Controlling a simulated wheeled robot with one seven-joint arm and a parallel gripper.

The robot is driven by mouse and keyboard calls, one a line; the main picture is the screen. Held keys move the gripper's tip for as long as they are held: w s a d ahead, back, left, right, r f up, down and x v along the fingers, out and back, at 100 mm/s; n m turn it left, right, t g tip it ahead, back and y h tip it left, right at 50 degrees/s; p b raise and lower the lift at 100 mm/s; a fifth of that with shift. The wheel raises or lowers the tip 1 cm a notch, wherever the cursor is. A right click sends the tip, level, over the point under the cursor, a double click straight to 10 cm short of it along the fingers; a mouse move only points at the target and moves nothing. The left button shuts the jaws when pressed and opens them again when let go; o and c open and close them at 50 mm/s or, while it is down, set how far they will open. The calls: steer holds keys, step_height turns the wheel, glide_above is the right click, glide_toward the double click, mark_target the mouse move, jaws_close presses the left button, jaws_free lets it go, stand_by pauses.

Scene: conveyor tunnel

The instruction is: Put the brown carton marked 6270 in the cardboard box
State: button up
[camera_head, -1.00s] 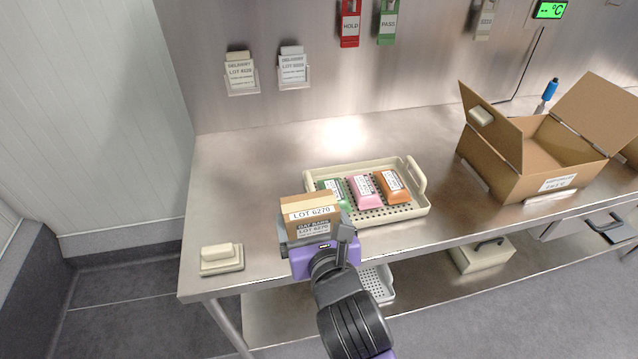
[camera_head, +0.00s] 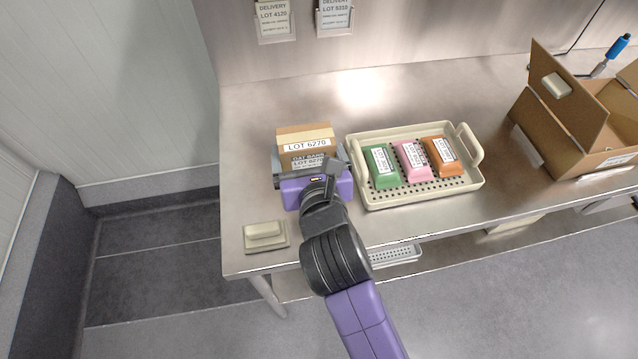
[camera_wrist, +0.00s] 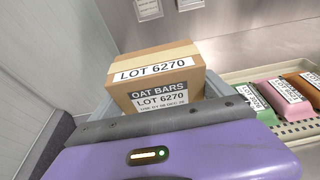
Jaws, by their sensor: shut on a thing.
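The brown carton marked LOT 6270 (camera_head: 305,137) is held in my gripper (camera_head: 311,165), left of the tray over the steel table. Its top and front labels face me, and the wrist view also shows the carton (camera_wrist: 160,75) with "OAT BARS" on its front. The jaws are shut on it, one on each side; the wrist view hides the carton's lower edge behind my gripper's body. I cannot tell whether its bottom touches the table. The open cardboard box (camera_head: 568,130) stands at the right end of the view, partly cut off, with flaps raised.
A cream tray (camera_head: 470,186) holds green (camera_head: 380,168), pink (camera_head: 411,160) and orange (camera_head: 441,155) packs between the carton and the box. A cream block on a plate (camera_head: 264,236) lies near the front left corner. A blue-handled tool (camera_head: 617,47) stands behind the box.

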step_height(320, 180, down, 14)
steer(key=shift+f+b, duration=0.15)
steer(key=shift+b, duration=0.6)
steer(key=o, duration=1.6)
steer(key=shift+f, duration=0.2)
steer(key=shift+o, duration=1)
steer(key=shift+r, duration=0.15)
